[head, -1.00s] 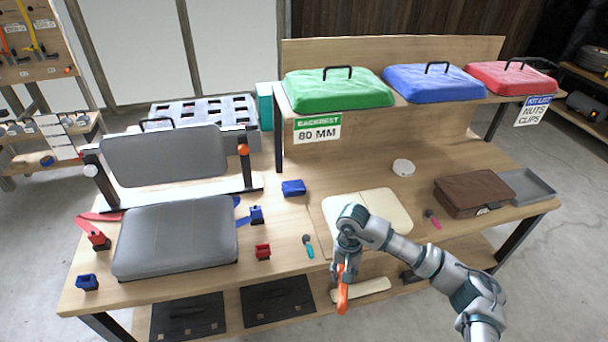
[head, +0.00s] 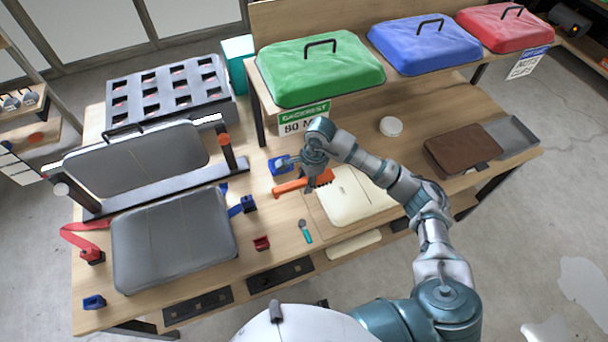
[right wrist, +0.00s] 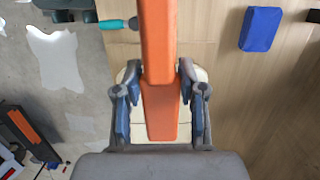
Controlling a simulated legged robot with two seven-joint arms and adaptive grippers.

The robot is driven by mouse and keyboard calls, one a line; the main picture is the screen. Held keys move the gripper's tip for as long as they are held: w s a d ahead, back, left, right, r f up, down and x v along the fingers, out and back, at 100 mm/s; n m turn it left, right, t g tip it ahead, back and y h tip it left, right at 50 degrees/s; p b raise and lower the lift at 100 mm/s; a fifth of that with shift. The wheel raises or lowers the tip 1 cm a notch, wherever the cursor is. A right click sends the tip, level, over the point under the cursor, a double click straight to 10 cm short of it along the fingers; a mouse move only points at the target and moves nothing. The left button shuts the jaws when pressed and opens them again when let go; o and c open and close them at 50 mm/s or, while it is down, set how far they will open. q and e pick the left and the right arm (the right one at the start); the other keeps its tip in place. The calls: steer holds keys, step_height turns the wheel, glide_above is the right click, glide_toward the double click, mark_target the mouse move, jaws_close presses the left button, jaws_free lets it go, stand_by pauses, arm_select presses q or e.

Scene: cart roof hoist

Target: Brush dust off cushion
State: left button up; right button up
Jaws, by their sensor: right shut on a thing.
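My right gripper (head: 312,180) is shut on an orange brush (head: 291,185) with dark bristles showing at its right end. It holds the brush above the table, by the left edge of a flat cream cushion (head: 352,203). In the right wrist view the orange handle (right wrist: 160,50) runs between the fingers (right wrist: 161,100), with part of the cream cushion behind. A grey seat cushion (head: 172,240) lies at the left of the table, with a grey backrest (head: 140,163) behind it. I cannot make out dust on any cushion. My left gripper is not in view.
Green (head: 318,70), blue (head: 424,45) and red (head: 503,27) handled cushions stand on the raised shelf. A blue block (head: 281,165), teal tool (head: 305,231) and red clip (head: 261,243) lie near the brush. A brown cushion (head: 462,150) and a white disc (head: 391,126) are farther right.

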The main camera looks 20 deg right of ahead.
steer(key=shift+d+f, duration=0.1)
steer(key=shift+d, duration=0.3)
steer(key=d+f+b, duration=0.2)
steer(key=f, duration=0.1)
steer(key=shift+w+b, duration=0.2)
steer(key=shift+b, duration=0.2)
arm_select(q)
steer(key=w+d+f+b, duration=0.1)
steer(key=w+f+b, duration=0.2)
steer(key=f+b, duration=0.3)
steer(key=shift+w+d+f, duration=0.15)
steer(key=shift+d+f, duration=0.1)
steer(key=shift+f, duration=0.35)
arm_select(e)
step_height(320, 180, down, 7)
steer(key=a, duration=0.1)
steer(key=shift+a+f, duration=0.15)
steer(key=shift+a, duration=0.25)
